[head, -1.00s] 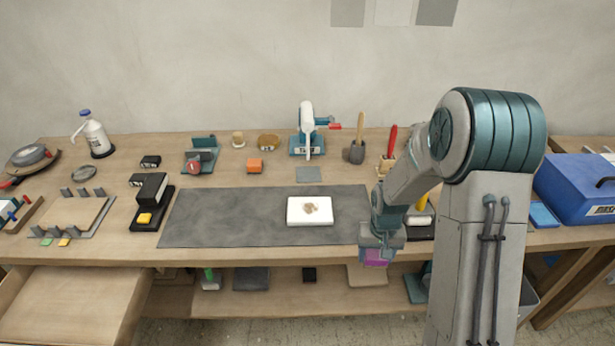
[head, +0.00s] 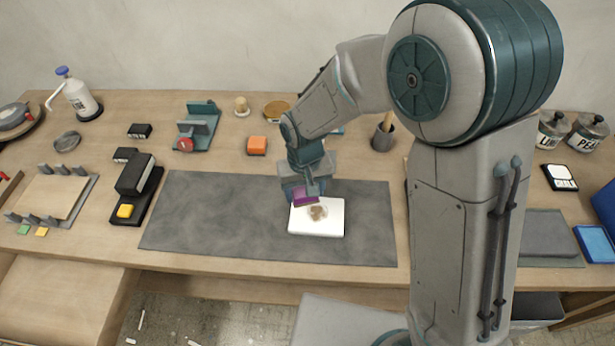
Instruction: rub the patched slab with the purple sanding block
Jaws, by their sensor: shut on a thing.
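The patched slab (head: 320,226) is a white square plate lying flat on the dark grey mat, with a brownish patch (head: 317,212) near its middle. My gripper (head: 304,188) is shut on the purple sanding block (head: 305,196). The block is at the slab's upper left edge, just beside the patch. I cannot tell whether it touches the slab or hovers just above it. My gripper and forearm hide part of the block and the mat behind it.
The grey mat (head: 210,225) is clear left of the slab. A blue tray (head: 597,244) lies at right.

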